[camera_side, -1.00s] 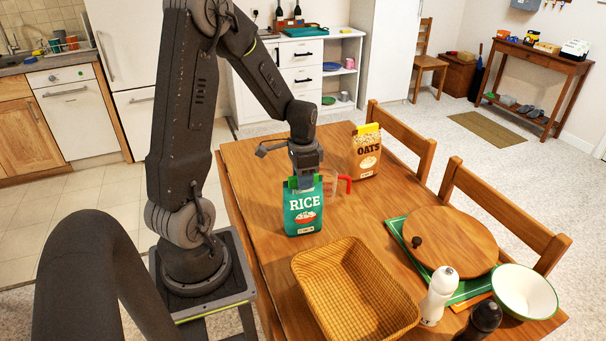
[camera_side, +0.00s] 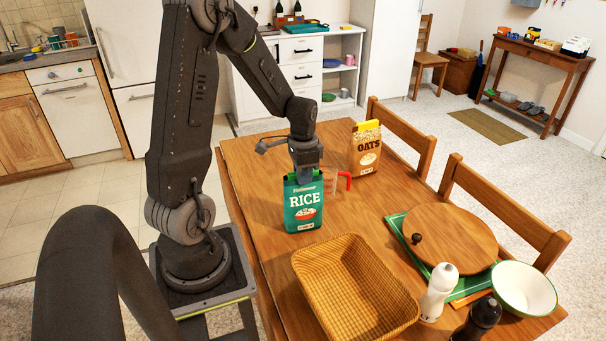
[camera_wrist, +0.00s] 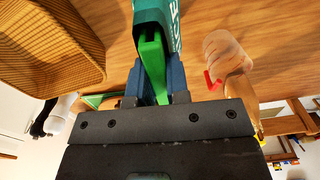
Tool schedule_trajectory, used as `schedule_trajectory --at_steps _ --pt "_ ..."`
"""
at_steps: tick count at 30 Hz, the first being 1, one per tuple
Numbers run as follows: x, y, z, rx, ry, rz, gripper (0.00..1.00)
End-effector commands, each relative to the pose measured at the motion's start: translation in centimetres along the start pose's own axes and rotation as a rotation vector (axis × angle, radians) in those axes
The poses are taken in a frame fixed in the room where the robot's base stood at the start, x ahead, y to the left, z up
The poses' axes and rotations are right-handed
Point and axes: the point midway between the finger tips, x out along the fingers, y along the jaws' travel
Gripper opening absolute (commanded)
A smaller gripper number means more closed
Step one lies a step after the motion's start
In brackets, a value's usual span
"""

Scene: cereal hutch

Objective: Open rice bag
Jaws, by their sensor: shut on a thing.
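The green rice bag (camera_side: 303,208) stands upright on the wooden table in the side view, its printed front facing the camera. My gripper (camera_side: 304,178) points down at the bag's top edge. In the wrist view the bag (camera_wrist: 157,14) is at the top of the picture. My gripper (camera_wrist: 154,82) has its blue fingers on both sides of a bright green strip (camera_wrist: 152,58) at the bag's top, shut on it. The inside of the bag does not show.
A clear measuring cup with a red handle (camera_side: 345,181) stands close right of the bag, with an oats bag (camera_side: 366,150) behind. A wicker basket (camera_side: 310,283) is in front. A round wooden board (camera_side: 452,238), white bowl (camera_side: 525,291) and shakers (camera_side: 438,290) are at right.

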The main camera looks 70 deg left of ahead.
Motion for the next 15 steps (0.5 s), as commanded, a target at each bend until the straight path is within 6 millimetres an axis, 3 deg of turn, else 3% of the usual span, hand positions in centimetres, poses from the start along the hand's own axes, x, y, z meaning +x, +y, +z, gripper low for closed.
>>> schedule_trajectory --at_steps 15 --pt "-2.5 -0.1 -0.1 0.0 0.002 -0.002 0.0"
